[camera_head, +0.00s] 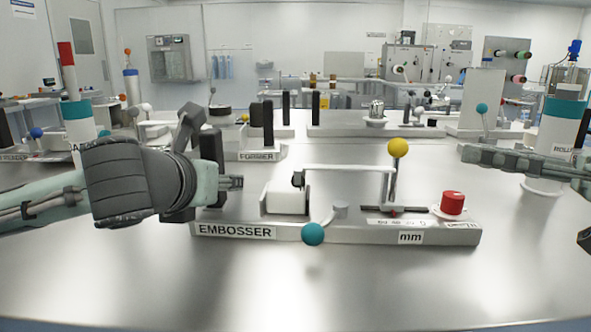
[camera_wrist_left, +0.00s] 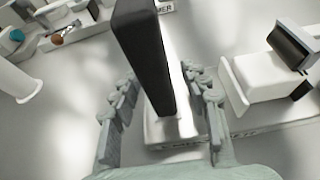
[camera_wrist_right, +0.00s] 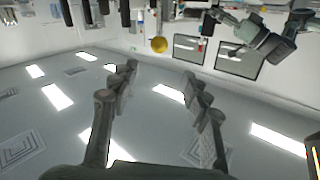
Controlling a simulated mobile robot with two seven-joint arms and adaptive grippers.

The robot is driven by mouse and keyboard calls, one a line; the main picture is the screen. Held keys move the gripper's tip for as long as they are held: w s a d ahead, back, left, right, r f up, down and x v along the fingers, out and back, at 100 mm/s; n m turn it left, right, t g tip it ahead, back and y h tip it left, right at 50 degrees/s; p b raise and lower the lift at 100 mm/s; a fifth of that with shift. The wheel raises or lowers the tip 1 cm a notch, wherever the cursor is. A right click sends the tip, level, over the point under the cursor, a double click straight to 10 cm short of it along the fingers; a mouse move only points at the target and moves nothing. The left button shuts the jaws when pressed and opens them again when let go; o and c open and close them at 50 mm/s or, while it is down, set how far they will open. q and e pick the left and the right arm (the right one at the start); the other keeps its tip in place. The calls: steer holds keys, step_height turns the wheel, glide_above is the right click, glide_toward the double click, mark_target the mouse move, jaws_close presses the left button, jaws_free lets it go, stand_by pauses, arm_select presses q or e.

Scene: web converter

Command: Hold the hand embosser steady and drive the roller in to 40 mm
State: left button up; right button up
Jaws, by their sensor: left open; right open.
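The embosser base (camera_head: 345,234) stands mid-table, labelled EMBOSSER and mm. A black upright post (camera_head: 212,150) rises at its left end. It also shows in the left wrist view (camera_wrist_left: 146,50). A white block (camera_head: 287,199) sits beside it. A lever with a yellow ball (camera_head: 397,147) stands right of centre, near a small scale whose reading is too small to tell. My left gripper (camera_head: 232,183) is open, with its fingers on either side of the post. My right gripper (camera_head: 472,156) is open and empty, right of the yellow ball, which shows beyond its fingers in the right wrist view (camera_wrist_right: 159,45).
A red knob (camera_head: 452,202) sits at the base's right end. A teal ball (camera_head: 313,234) sticks out in front. The former (camera_head: 260,155) and other stations stand behind. A white cylinder with a teal band (camera_head: 560,125) stands at the right. The front of the table is clear.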

mark_target(210, 131)
arm_select(q)
steer(key=shift+r, duration=0.1)
step_height(210, 131, up, 10)
steer(key=shift+f, duration=0.1)
stand_by(0.3)
